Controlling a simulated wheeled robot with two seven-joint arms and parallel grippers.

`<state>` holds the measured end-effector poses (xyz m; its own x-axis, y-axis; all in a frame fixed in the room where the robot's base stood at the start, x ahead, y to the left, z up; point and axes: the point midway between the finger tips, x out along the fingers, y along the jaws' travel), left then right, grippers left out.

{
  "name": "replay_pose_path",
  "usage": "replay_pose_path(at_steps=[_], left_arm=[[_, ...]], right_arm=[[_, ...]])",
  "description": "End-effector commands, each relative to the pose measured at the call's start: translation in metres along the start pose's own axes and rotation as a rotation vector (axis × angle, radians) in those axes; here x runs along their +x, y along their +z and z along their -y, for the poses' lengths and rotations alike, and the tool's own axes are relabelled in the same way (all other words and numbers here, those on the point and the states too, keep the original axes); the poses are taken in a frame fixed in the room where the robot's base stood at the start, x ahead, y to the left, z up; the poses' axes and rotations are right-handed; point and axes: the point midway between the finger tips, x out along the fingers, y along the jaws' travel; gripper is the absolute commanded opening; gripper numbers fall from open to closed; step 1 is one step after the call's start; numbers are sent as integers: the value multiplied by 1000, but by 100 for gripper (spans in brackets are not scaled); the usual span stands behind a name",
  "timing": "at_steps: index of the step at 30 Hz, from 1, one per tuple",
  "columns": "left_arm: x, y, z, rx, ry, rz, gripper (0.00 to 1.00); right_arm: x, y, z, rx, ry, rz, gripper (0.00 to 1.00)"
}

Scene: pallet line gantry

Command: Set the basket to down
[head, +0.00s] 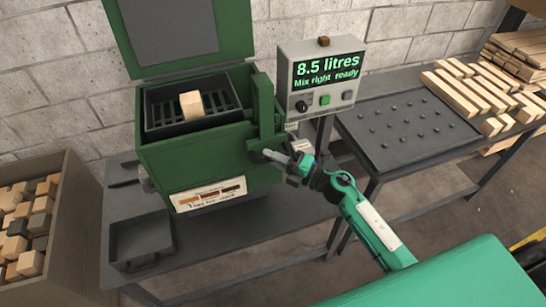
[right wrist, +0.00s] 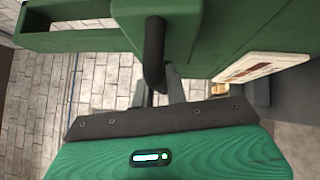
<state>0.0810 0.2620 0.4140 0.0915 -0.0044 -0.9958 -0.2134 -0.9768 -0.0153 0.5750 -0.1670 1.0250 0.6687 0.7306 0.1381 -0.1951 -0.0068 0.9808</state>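The dark slatted basket (head: 160,122) sits in the top of the green tank (head: 160,163), near the rim. A wooden block (head: 191,105) rests in it. The tank's lid (head: 165,35) stands open. My right gripper (head: 277,156) is at the tank's right side, by the green lever housing (head: 264,108). In the right wrist view a bent black handle (right wrist: 154,50) comes down between the fingertips (right wrist: 156,90). The fingers stand apart on either side of its end; whether they press on it is unclear. My left gripper is not in view.
A display box (head: 325,80) reads "8.5 litres, Mix right ready". A crate of blocks (head: 62,215) stands at left. A studded table (head: 400,130) with wooden bars is at right.

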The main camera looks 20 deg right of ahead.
Motion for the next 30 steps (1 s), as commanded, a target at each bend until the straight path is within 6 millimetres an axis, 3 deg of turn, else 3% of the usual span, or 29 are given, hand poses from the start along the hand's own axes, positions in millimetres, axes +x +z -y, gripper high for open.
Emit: replay_pose_path(at_steps=[6,10,30], left_arm=[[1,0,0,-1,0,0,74],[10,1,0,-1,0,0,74],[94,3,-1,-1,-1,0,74]], right_arm=[[0,0,1,0,0,0,0],[-2,-2,12,1,-1,0,0],[-17,-16,117,1,-3,-1,0]])
